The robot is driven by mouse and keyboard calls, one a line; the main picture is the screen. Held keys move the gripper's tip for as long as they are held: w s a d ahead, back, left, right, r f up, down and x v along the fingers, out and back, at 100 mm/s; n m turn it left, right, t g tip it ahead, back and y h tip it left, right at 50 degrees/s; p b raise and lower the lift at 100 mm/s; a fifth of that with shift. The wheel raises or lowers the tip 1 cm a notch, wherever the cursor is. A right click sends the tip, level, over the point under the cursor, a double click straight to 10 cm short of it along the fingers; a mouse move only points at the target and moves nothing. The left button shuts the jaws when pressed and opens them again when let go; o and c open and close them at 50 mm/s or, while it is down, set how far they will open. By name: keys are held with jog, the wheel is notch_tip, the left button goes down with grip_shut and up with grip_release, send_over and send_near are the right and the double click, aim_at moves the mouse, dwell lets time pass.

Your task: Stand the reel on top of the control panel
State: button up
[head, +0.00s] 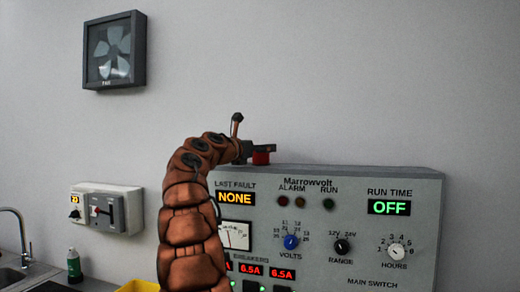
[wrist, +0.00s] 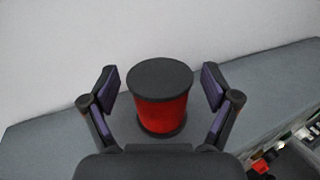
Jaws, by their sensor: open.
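The reel (wrist: 162,107) is a red cylinder with dark round flanges. In the wrist view it stands upright on the grey top of the control panel (wrist: 55,145). My gripper (wrist: 161,88) is open, with one finger on each side of the reel and a visible gap to both. In the head view the control panel (head: 330,185) is a grey box with dials and lit displays. The reel's red side (head: 261,158) shows at the panel's top edge, partly hidden by my gripper (head: 255,150).
A wall fan (head: 114,50) hangs at the upper left. A switch box (head: 107,208) is on the wall at left. A green bottle (head: 74,266) stands near a sink tap (head: 22,235). A yellow container (head: 138,286) sits low beside my arm. The panel top right of the reel looks clear.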

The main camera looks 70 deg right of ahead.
jog(key=shift+r, duration=0.15)
jog(key=shift+a, duration=0.2)
jog(key=b+v, duration=0.2)
jog(key=v, duration=0.9)
jog(key=shift+w+a+b, duration=0.2)
jog(key=shift+a+b, duration=0.1)
jog(key=shift+b, duration=0.05)
